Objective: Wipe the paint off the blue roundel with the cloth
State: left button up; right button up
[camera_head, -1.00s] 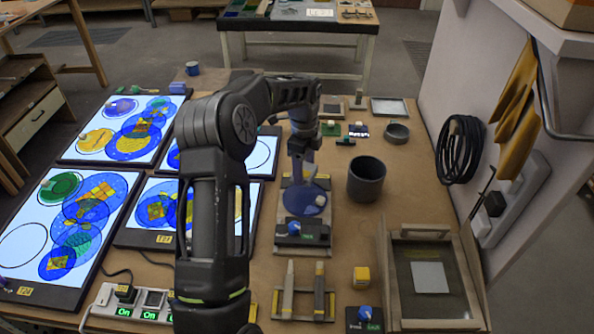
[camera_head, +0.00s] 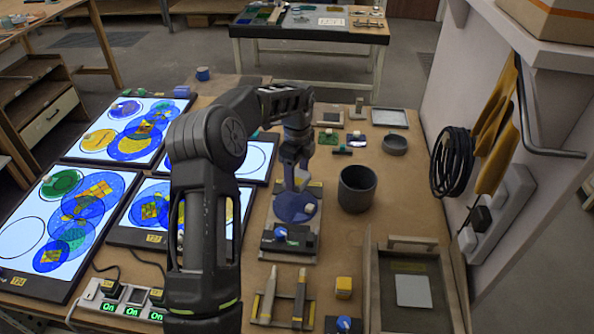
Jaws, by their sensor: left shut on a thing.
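The blue roundel (camera_head: 290,210) lies on a small stand in the middle of the table. A small cream patch (camera_head: 309,208) shows at its right side; I cannot tell what it is. My left gripper (camera_head: 300,180) points down over the roundel's far part, shut on a small grey-blue piece that looks like the cloth. The fingertips and the cloth are small and blurred, so I cannot tell whether the cloth touches the glass. My right gripper is not in view.
Lit panels with coloured glass discs (camera_head: 85,205) lie to the left. A dark cup (camera_head: 357,188) stands right of the roundel, a framed tray (camera_head: 410,290) nearer right. A holder with tools (camera_head: 282,298) lies in front. A coiled cable (camera_head: 452,162) hangs on the right wall.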

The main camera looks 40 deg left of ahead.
aim_at(291, 203)
pick_arm(q)
jog(key=f, duration=0.3)
jog(key=shift+s+f, duration=0.2)
jog(key=shift+s, duration=0.2)
jog(key=s, duration=0.4)
jog(key=s+d+b, duration=0.1)
jog(key=s, duration=0.1)
jog(key=shift+s, duration=0.1)
jog(key=shift+s+f, duration=0.1)
jog(key=shift+f, duration=0.05)
jog(key=shift+f, duration=0.1)
jog(key=shift+f, duration=0.15)
jog(key=shift+f+b, duration=0.25)
jog(key=shift+b, duration=0.1)
dwell(0.7)
jog(key=shift+w+a+f, duration=0.1)
jog(key=shift+w, duration=0.8)
jog(key=shift+w+a+f, duration=0.1)
jog(key=shift+w, duration=0.75)
